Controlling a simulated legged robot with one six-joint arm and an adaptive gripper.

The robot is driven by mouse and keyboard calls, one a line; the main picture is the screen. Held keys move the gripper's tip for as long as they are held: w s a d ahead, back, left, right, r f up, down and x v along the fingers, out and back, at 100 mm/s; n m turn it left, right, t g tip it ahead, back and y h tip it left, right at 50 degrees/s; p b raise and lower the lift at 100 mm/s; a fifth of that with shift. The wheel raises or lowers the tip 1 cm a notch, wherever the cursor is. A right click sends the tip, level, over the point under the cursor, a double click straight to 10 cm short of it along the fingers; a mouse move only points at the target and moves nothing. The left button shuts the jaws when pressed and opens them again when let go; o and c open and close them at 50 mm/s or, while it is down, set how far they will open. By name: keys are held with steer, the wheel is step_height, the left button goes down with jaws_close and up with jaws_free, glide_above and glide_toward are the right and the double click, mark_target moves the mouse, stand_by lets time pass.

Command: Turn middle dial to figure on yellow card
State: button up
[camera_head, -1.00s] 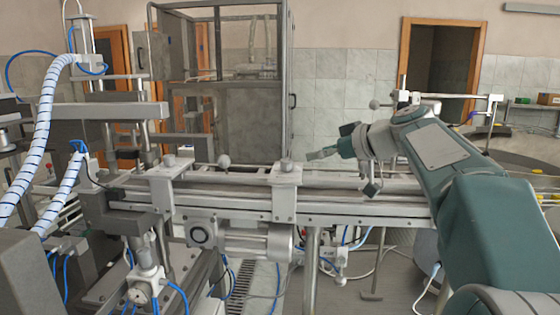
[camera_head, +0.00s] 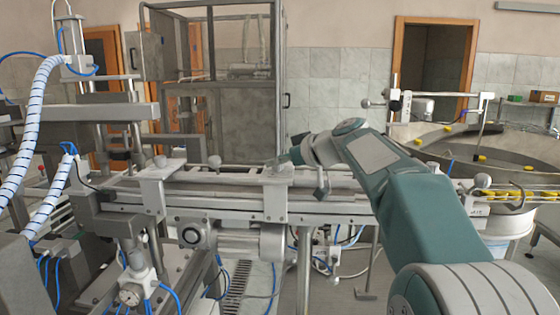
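No yellow card and no row of dials can be made out. A round knob (camera_head: 214,161) stands on the rail left of my gripper.
The conveyor rail (camera_head: 335,207) runs across the middle. A tall glazed cabinet (camera_head: 245,115) stands behind it. At the right is a round feeder bowl (camera_head: 432,132) with yellow caps (camera_head: 483,158). A striped hose (camera_head: 32,115) and blue tubes hang at the left.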

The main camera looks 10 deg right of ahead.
steer(key=shift+a, duration=0.35)
jaws_close()
steer(key=shift+d+f, duration=0.1)
